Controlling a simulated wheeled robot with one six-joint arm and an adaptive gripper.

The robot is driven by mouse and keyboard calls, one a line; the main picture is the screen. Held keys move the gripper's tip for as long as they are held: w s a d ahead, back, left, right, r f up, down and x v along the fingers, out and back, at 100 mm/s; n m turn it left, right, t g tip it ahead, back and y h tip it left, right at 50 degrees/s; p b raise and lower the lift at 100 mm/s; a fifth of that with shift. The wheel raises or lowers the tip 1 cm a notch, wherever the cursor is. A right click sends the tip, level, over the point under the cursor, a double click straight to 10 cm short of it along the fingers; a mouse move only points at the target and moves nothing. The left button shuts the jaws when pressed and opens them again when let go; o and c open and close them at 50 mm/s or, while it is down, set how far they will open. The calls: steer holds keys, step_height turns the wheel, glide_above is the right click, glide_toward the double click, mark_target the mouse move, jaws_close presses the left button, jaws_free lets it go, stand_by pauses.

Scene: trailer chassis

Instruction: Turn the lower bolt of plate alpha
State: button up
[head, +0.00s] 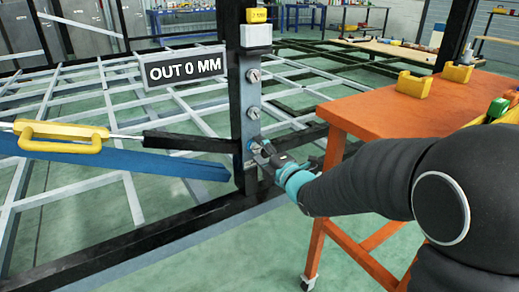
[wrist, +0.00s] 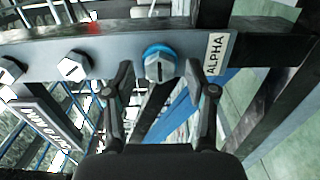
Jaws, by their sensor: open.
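Plate alpha (head: 236,98) is a grey upright plate on a dark post, with several bolts in a column. Its ALPHA label (wrist: 215,54) shows in the wrist view. The lower bolt (wrist: 160,66) has a slotted light head and a blue ring around its base. My gripper (wrist: 168,88) is open, with one finger to each side of the lower bolt and the bolt head near the tips; I cannot tell whether they touch it. In the head view my gripper (head: 262,150) is at the plate's lower end and mostly covers this bolt.
The middle bolt (wrist: 74,66) is beside the lower one. A sign (head: 185,69) reads OUT 0 MM. A yellow-handled tool (head: 62,135) is at the left. An orange table (head: 380,110) with yellow blocks stands right, close to my arm.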

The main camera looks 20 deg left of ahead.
steer(key=shift+w+a, duration=0.35)
steer(key=shift+a, duration=0.05)
jaws_close()
steer(key=shift+d, duration=0.15)
